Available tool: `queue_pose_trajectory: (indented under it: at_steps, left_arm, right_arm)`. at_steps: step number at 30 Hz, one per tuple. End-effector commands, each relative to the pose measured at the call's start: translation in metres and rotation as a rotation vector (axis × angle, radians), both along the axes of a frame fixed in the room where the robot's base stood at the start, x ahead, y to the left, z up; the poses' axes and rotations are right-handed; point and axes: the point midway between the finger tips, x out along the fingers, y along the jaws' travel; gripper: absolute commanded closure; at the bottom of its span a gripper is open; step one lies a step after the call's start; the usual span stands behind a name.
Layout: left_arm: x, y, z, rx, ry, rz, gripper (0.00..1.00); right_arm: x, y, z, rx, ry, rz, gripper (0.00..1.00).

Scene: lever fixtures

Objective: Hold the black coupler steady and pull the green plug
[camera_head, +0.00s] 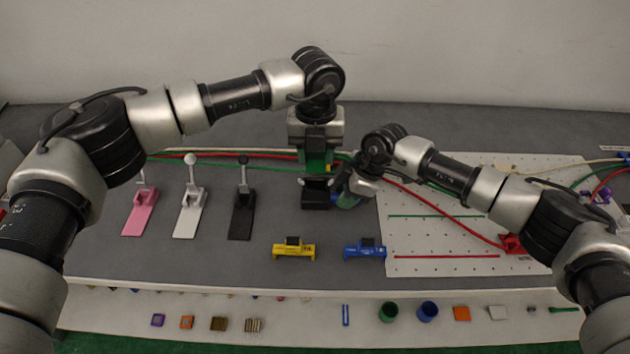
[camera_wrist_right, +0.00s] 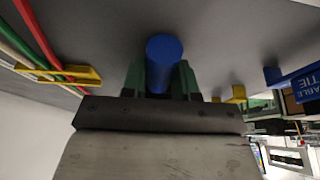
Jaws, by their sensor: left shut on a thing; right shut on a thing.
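A black block, which looks like the black coupler (camera_head: 316,195), sits on the grey bench near the middle of the head view. My left gripper (camera_head: 317,174) points down at it from above and is shut on it, though its fingertips are partly hidden. My right gripper (camera_head: 349,194) is low at the coupler's right side. In the right wrist view the right gripper (camera_wrist_right: 160,82) has its green fingers on both sides of a blue cylinder (camera_wrist_right: 164,50) and is shut on it. I see no clearly green plug; the cylinder's far end is hidden.
Pink (camera_head: 140,212), white (camera_head: 189,212) and black (camera_head: 242,212) lever fixtures stand left. A yellow block (camera_head: 293,250) and a blue block (camera_head: 364,250) lie in front. A white perforated board (camera_head: 440,233) is at right. A red cable (camera_head: 440,212) crosses it; other cables run behind.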

Motion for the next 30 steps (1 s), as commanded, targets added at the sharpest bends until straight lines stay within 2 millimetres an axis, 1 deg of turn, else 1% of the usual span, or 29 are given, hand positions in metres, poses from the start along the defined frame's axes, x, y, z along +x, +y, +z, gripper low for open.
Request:
queue_pose_trajectory:
  at_steps: [5, 6, 11, 19, 22, 26, 30]
  left_arm:
    - [0.000, 0.000, 0.000, 0.000, 0.000, 0.000, 0.91]
    - [0.000, 0.000, 0.000, 0.000, 0.000, 0.000, 0.91]
    - [0.000, 0.000, 0.000, 0.000, 0.001, 0.000, 0.91]
    - [0.000, 0.000, 0.000, 0.000, 0.001, 0.000, 0.91]
    - [0.000, 0.000, 0.000, 0.000, 0.001, 0.000, 0.91]
    - [0.000, 0.000, 0.000, 0.000, 0.001, 0.000, 0.91]
    - [0.000, 0.000, 0.000, 0.000, 0.001, 0.000, 0.91]
  right_arm:
    - [0.000, 0.000, 0.000, -0.001, 0.000, 0.000, 0.99]
    - [0.000, 0.000, 0.000, -0.001, 0.000, 0.000, 0.66]
    - [0.000, 0.000, 0.000, -0.001, 0.000, 0.000, 0.42]
    - [0.000, 0.000, 0.000, 0.000, 0.000, 0.000, 0.41]
    - [0.001, -0.003, 0.006, 0.001, -0.002, -0.001, 0.41]
    - [0.001, -0.010, 0.024, 0.000, -0.003, -0.001, 0.41]
    - [0.001, -0.022, 0.052, 0.000, -0.003, -0.001, 0.41]
